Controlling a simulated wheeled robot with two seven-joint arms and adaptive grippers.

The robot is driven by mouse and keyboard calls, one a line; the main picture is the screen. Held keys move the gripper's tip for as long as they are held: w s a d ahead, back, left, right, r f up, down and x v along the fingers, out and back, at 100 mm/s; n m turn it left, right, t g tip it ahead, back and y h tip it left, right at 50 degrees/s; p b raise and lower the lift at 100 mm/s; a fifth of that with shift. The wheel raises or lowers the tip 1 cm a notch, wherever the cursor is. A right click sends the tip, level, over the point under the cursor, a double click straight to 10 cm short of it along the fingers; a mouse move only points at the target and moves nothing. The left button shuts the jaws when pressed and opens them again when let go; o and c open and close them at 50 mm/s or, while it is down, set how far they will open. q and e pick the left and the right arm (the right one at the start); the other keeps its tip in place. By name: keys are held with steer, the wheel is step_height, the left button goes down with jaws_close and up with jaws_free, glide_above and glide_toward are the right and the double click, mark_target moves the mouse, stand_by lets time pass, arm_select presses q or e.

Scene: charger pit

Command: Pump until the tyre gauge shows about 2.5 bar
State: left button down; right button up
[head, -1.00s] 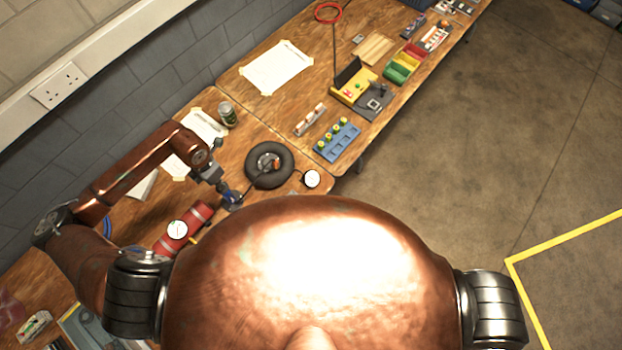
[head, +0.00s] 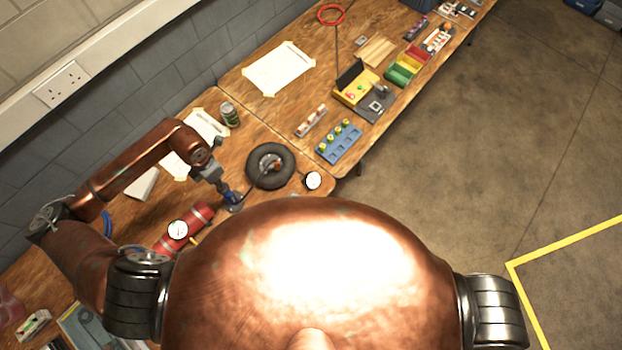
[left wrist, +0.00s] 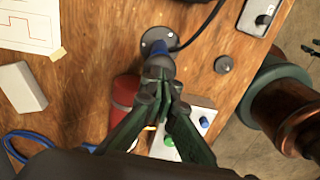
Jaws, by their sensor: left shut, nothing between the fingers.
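The black tyre (head: 291,168) lies on the bench, with a dark hose over it. A round white gauge (head: 313,180) sits just right of it; its reading is too small to tell. A small blue pump (head: 233,199) stands left of the tyre. In the left wrist view its round metal base (left wrist: 153,40) and black hose show. My left gripper (head: 224,188) is shut with nothing between its fingers. Its fingertips (left wrist: 163,78) are right at the pump's top; whether they touch it I cannot tell.
A blue block (head: 340,143) with yellow-green pieces stands right of the tyre.

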arm_select(q)
steer(key=shift+f, duration=0.2)
stand_by(0.5)
steer(key=shift+f+b, duration=1.5)
steer(key=shift+f, duration=0.05)
steer(key=shift+r+p, duration=0.75)
steer(key=shift+r, duration=0.95)
steer(key=shift+f, duration=0.1)
steer(key=shift+f+b, duration=1.55)
steer(key=shift+f, duration=0.05)
steer(key=shift+r+p, duration=0.8)
steer(key=shift+r, duration=0.95)
steer(key=shift+f, duration=0.15)
